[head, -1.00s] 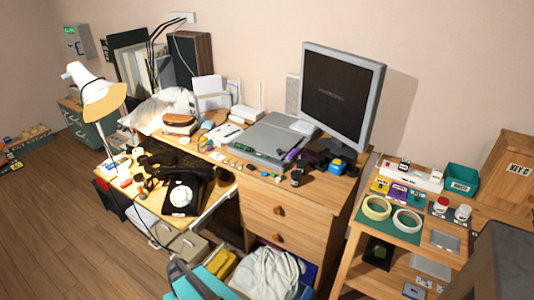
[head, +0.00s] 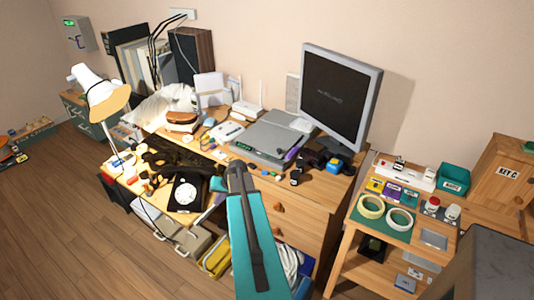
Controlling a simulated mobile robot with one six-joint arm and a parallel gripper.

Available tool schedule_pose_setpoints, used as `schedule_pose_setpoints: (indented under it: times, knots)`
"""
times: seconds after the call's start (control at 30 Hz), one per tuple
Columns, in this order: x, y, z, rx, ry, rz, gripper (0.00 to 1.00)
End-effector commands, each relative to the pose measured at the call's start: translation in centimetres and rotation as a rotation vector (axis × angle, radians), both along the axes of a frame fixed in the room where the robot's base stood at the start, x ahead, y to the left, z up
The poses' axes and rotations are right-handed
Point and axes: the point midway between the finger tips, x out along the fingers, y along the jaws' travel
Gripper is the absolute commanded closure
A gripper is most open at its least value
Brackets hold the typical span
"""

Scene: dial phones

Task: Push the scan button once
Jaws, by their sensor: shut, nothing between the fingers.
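A grey flat device that looks like a scanner (head: 272,135) lies on the desk, left of the monitor. Its front edge has a dark strip with small green marks (head: 246,150). The scan button itself is too small to tell apart there. My gripper (head: 236,164) is at the end of my teal arm, which reaches up from the bottom of the view. It is shut and empty. In the picture its tip lies just below the left front corner of the grey device; I cannot tell whether they touch.
A monitor (head: 340,95) stands right of the device. Small items, including a blue one (head: 334,165), lie along the front of the desk. A black dial phone (head: 186,192) and a white lamp (head: 100,95) are at left. A low wooden table (head: 345,250) with tape rolls is at right.

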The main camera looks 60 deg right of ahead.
Motion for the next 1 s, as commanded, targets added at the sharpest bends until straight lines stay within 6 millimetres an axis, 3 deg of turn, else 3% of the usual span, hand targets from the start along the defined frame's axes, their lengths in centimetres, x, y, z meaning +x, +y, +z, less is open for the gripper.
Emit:
schedule_pose_setpoints:
  times: [0.03, 0.2, 0.6, 0.8, 1.0]
  knots:
    - [-0.2, -2.2, 2.0, -0.011, -0.022, -0.028, 1.00]
    - [-1.3, -8.1, 6.9, -0.041, -0.093, -0.114, 1.00]
    - [-6.4, -20.8, 18.6, -0.129, -0.239, -0.293, 1.00]
    - [-8.8, -24.6, 22.4, -0.161, -0.285, -0.349, 1.00]
    - [-9.5, -25.6, 23.5, -0.171, -0.299, -0.366, 1.00]
